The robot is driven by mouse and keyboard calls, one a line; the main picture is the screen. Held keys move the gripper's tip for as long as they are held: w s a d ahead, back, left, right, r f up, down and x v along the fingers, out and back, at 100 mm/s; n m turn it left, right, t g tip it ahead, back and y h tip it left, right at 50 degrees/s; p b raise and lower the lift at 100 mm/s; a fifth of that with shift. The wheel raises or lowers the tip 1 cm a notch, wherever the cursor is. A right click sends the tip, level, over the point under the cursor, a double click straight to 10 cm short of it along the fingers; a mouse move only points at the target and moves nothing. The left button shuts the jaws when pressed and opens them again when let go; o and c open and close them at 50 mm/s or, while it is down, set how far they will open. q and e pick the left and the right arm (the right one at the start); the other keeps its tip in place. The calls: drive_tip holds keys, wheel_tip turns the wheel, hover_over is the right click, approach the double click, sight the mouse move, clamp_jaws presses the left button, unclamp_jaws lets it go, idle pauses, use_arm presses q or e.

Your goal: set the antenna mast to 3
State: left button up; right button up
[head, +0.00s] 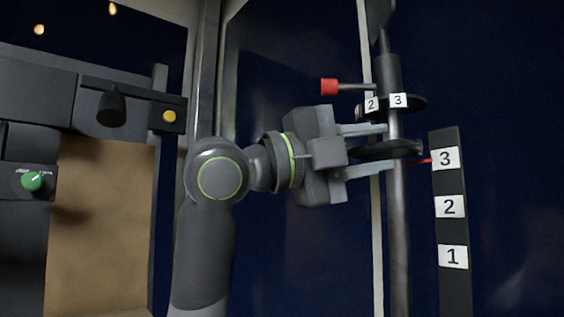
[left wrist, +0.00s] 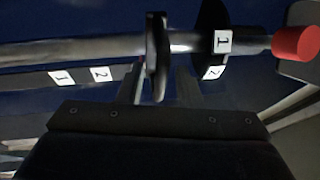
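The antenna mast (head: 399,240) is an upright grey pole. A black disc-shaped collar (head: 375,152) is around it, with a red pointer (head: 425,160) level with the 3 on a black scale strip (head: 452,182). My left gripper (head: 391,147) is open, one finger above the collar and one below, with gaps visible. In the left wrist view the collar (left wrist: 157,55) also lies between the spread fingers. Higher up is a numbered disc (head: 416,104) showing 2 and 3, with a red-tipped lever (head: 330,86) pointing left. My right gripper is out of view.
At the left are a dark panel with a green knob (head: 32,181), a black bracket with a yellow button (head: 169,116), and a brown board (head: 100,220). A thin light post runs behind the mast. The space right of the scale strip looks clear.

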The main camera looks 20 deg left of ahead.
use_arm(q)
drive_tip(key=b+v, duration=0.6)
drive_tip(key=v, duration=1.1)
drive_tip(key=shift+b, duration=0.4)
drive_tip(key=shift+s+a, duration=0.1)
drive_tip(key=shift+a, duration=0.05)
